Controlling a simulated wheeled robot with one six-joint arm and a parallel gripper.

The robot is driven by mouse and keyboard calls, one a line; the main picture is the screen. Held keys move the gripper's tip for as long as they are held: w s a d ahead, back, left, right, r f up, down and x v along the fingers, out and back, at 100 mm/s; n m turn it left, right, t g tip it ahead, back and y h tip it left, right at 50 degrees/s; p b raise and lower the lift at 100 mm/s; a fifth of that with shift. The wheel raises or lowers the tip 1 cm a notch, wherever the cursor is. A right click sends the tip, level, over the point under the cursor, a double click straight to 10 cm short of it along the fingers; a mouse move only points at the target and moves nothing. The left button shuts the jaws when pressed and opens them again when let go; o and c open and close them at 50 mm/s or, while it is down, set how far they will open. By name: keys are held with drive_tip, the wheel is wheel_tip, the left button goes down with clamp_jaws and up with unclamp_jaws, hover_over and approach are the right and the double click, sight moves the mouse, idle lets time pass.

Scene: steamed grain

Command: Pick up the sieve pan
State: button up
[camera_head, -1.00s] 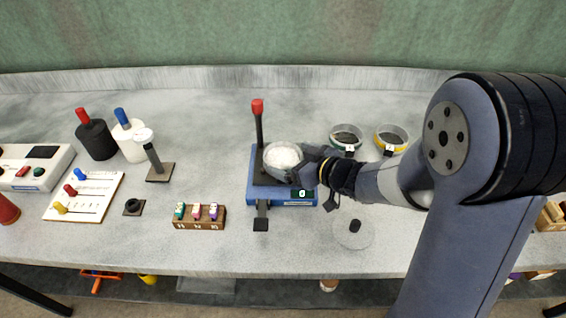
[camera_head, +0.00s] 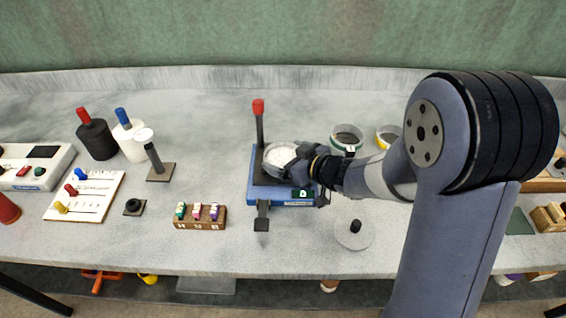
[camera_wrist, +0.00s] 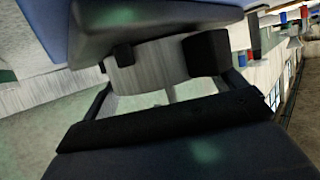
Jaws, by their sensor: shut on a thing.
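The sieve pan (camera_head: 280,155), a round grey pan with white grain in it, is at the blue device (camera_head: 255,188) in the middle of the bench. My gripper (camera_head: 300,168) is at the pan's right side and shut on it. The gripper and wrist hide the pan's right edge. I cannot tell whether the pan rests on the device or is just above it. In the wrist view, the dark finger pads of my gripper (camera_wrist: 163,55) stand on either side of a grey surface, seemingly the pan's wall.
A green-banded pan (camera_head: 346,133) and a yellow-banded pan (camera_head: 386,132) stand behind my arm. A red-tipped lever (camera_head: 258,108) rises behind the pan. A clear lid (camera_head: 343,240) with a black knob lies front right. A block with several coloured pegs (camera_head: 199,224) sits front left.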

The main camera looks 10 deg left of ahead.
drive_tip(key=c, duration=0.6)
drive_tip(key=shift+r, duration=0.1)
drive_tip(key=shift+c, duration=0.2)
wheel_tip(320, 180, up, 10)
drive_tip(key=p, duration=0.3)
